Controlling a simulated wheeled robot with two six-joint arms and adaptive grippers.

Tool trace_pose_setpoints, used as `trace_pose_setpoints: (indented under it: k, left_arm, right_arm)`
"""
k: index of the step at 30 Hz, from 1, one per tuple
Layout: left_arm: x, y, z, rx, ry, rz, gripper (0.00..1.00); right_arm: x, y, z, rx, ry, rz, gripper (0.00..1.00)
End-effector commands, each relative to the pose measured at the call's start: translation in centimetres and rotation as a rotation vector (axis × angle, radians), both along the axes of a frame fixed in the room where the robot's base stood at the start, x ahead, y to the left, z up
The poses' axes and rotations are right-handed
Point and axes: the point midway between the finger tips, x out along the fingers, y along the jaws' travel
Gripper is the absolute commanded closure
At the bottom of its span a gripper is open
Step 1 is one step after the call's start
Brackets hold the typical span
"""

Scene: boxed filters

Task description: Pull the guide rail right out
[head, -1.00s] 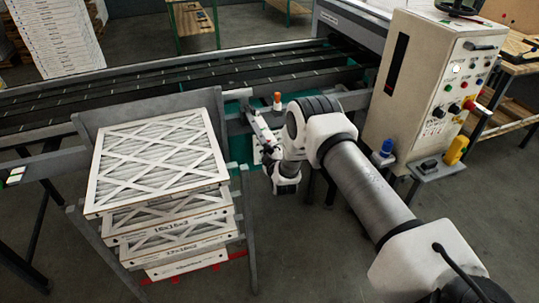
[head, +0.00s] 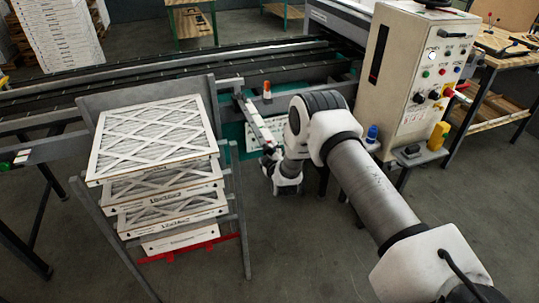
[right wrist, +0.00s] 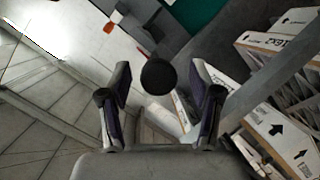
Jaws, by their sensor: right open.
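A narrow pale bar, which looks like the guide rail (head: 257,122), slopes down from the conveyor's near edge toward my right gripper in the head view. My right gripper (head: 268,163) is at the bar's lower end, partly hidden by its own wrist. In the right wrist view, my right gripper (right wrist: 160,103) is open. A round black knob (right wrist: 158,76) shows between its fingers, with no visible grip on it. I cannot tell how far the knob is from the fingers. My left gripper is not in view.
Stacked white boxed filters (head: 155,145) stand on a grey rack (head: 88,205) left of my right arm. An orange-topped post (head: 267,91) rises by the conveyor (head: 160,84). A control cabinet (head: 410,75) stands to the right. The floor in front is clear.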

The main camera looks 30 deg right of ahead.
Motion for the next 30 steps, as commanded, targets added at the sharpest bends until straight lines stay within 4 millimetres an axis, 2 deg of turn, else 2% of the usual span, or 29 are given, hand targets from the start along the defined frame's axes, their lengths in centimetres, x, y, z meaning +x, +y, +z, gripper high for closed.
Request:
trace_pose_setpoints:
  k: [8,11,21,25,30]
  left_arm:
    - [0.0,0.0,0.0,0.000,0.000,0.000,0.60]
    - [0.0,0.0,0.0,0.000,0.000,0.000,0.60]
    - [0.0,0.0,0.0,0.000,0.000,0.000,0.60]
    - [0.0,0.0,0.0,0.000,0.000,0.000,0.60]
    - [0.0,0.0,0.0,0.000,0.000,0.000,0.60]
  right_arm:
    - [-0.3,0.1,0.3,0.000,-0.003,0.000,0.37]
    - [-1.6,0.6,0.7,0.000,-0.002,0.000,0.37]
    - [-9.1,3.5,2.8,0.002,0.002,0.000,0.37]
    - [-10.5,4.0,3.3,0.001,0.000,0.000,0.37]
    - [-10.8,4.1,3.3,0.000,-0.002,0.000,0.37]
